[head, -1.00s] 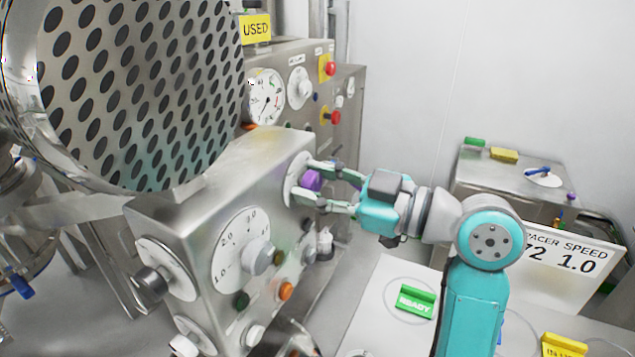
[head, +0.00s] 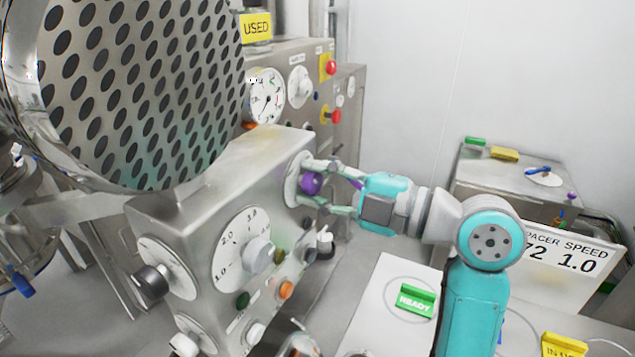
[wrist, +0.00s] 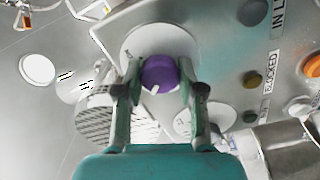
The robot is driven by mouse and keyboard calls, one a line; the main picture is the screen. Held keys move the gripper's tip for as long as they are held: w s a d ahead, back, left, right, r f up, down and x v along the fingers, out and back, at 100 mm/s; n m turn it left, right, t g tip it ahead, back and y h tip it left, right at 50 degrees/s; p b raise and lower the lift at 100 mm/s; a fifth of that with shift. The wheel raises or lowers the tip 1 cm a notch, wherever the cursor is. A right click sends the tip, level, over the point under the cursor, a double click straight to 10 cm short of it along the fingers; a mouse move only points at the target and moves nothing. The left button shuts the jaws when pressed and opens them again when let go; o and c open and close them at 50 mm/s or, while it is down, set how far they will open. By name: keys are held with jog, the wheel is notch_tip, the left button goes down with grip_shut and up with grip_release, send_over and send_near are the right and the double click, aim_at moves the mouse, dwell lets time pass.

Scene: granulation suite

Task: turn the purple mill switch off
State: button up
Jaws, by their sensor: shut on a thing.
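The purple mill switch (head: 311,184) is a round knob on a pale round plate at the right end of the steel control box. My gripper (head: 318,183) reaches in from the right with one finger on each side of the knob, shut on it. In the wrist view the purple knob (wrist: 160,73) sits between my two fingers (wrist: 160,88), and a short white mark shows on its lower edge. Any position labels on the plate are too small or hidden to read.
The control box (head: 200,205) also carries a numbered dial (head: 257,250), a black knob (head: 151,282) and an orange button (head: 286,290). A perforated steel screen (head: 140,90) stands above it. A white table with a green READY sign (head: 416,300) lies below my arm.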

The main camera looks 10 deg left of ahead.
jog(key=shift+n, duration=0.4)
jog(key=o, duration=1.1)
jog(key=shift+o, duration=0.2)
jog(key=shift+d, duration=0.1)
jog(key=v, duration=1.1)
jog(key=shift+s+d, duration=0.15)
jog(key=shift+d, duration=0.25)
jog(key=shift+f, duration=0.1)
